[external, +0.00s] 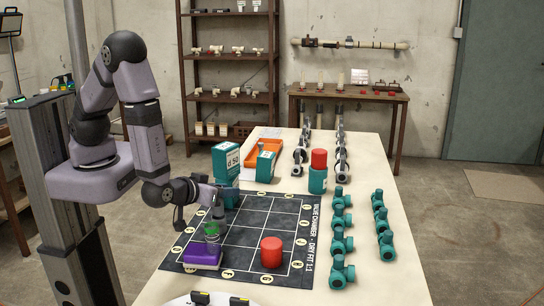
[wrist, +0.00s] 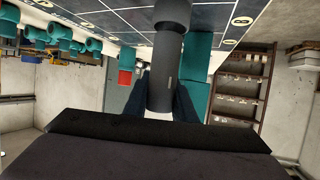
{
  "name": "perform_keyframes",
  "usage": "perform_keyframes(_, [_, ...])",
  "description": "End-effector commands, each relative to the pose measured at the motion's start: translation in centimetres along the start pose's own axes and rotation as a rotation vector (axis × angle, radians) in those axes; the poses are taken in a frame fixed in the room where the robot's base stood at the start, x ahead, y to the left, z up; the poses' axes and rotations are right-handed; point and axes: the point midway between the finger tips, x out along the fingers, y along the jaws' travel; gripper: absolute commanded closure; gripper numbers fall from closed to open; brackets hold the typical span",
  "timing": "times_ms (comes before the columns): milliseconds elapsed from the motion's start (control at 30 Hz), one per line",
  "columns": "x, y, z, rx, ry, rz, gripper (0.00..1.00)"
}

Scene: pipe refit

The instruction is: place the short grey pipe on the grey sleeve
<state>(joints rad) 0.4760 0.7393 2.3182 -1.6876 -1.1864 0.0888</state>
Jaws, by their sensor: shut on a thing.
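My gripper (wrist: 166,105) is shut on a dark grey pipe (wrist: 164,75), which stands out from between the two fingers in the wrist view. A wider dark grey piece (wrist: 172,14) shows at the pipe's far end; I cannot tell whether it is the grey sleeve or part of the pipe. I cannot surely pick out the grey sleeve there.
A red cylinder (external: 271,252) stands on the mat to the right. Teal valve fittings (external: 342,237) line the table's right side. An orange tray (external: 264,150) lies at the back.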

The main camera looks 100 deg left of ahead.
Motion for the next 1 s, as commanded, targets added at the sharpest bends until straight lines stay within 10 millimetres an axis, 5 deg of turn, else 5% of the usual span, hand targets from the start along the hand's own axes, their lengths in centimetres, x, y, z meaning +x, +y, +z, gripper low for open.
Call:
perform_keyframes(633, [0.49,0.01,1.16,-0.001,0.0,0.0,0.98])
perform_keyframes(667, [0.49,0.01,1.17,-0.001,0.0,0.0,0.74])
perform_keyframes(733, [0.46,0.01,1.09,-0.001,0.0,0.001,0.58])
perform_keyframes(1000, [0.45,0.0,1.07,-0.001,0.0,0.0,0.58])
